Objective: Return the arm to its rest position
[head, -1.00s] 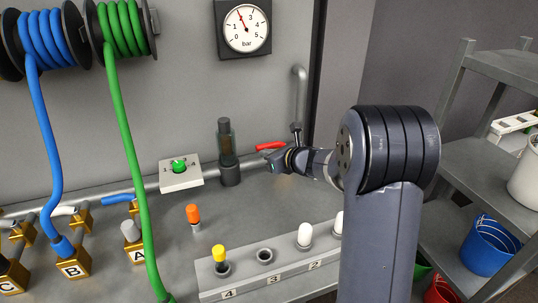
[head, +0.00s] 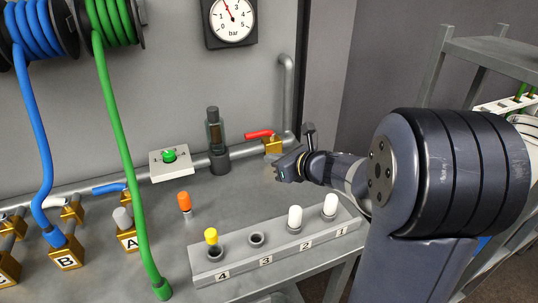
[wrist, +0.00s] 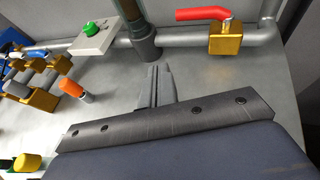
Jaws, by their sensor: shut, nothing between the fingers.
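My gripper (head: 282,168) is at the end of my arm, above the grey workbench (head: 150,235), in front of the brass valve with the red handle. In the wrist view my gripper's fingers (wrist: 158,84) are together, with nothing between them. Behind them are the brass valve (wrist: 230,37) with its red handle (wrist: 203,14) and the grey pipe. My gripper is apart from these. My arm reaches in from the right in the head view.
A grey block (head: 210,281) with numbered holes holds a yellow-topped plug (head: 211,237) and two white-topped plugs. An orange-topped plug (head: 184,202) stands on the bench. A green hose (head: 125,180) and a blue hose (head: 35,130) hang at the left. A grey shelf (head: 480,47) stands right.

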